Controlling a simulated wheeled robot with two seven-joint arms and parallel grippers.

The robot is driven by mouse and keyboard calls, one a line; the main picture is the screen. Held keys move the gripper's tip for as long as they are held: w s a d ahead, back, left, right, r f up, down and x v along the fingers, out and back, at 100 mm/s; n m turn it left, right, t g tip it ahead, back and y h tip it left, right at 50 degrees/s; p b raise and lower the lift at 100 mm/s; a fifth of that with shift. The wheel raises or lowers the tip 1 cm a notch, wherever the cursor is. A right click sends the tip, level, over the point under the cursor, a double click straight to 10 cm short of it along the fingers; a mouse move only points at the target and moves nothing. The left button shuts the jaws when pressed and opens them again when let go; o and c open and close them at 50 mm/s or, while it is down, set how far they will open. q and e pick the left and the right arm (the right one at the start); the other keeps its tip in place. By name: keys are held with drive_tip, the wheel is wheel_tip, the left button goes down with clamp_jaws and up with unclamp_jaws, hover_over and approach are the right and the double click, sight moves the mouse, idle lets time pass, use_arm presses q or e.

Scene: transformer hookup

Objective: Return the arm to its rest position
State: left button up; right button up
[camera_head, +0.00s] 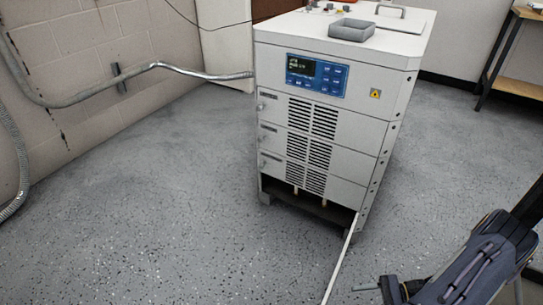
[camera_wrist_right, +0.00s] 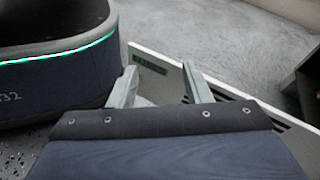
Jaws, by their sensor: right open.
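My right arm comes in at the lower right of the head view. In the right wrist view my right gripper (camera_wrist_right: 159,67) has its two grey fingers spread apart, with nothing held between them. A pale panel (camera_wrist_right: 152,62) with a dark label and slots shows beyond the fingers; whether they touch it I cannot tell. In the head view a thin white strip (camera_head: 341,262), perhaps the panel's edge, runs from the cabinet's lower front corner to the bottom edge. The white cabinet (camera_head: 335,140) stands upright, its bottom front bay open and dark. My left gripper is out of view.
A grey tray (camera_head: 351,30) sits on the cabinet top. A grey conduit (camera_head: 150,68) runs from the block wall to the cabinet's left side. A wooden-topped bench (camera_head: 518,87) stands at the upper right. The speckled floor left of the cabinet is clear.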

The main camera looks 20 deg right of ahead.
drive_tip(key=w+a+r+n+g+h, duration=0.3)
drive_tip(key=r+n, duration=0.2)
drive_tip(key=r, duration=0.5)
drive_tip(key=w+a+r+n+g+h, duration=0.25)
drive_tip(key=w+r+n, duration=0.2)
drive_tip(key=r, duration=0.55)
drive_tip(key=s+a+r+n+t+h, duration=0.5)
drive_tip(key=s+a+r+n, duration=0.35)
drive_tip(key=a+r, duration=0.35)
wheel_tip(320, 180, up, 38)
drive_tip(key=p, duration=3.9)
drive_tip(key=shift+w+d+r, duration=0.2)
drive_tip(key=shift+w+d, duration=0.05)
drive_tip(key=shift+w, duration=0.05)
drive_tip(key=shift+y, duration=0.25)
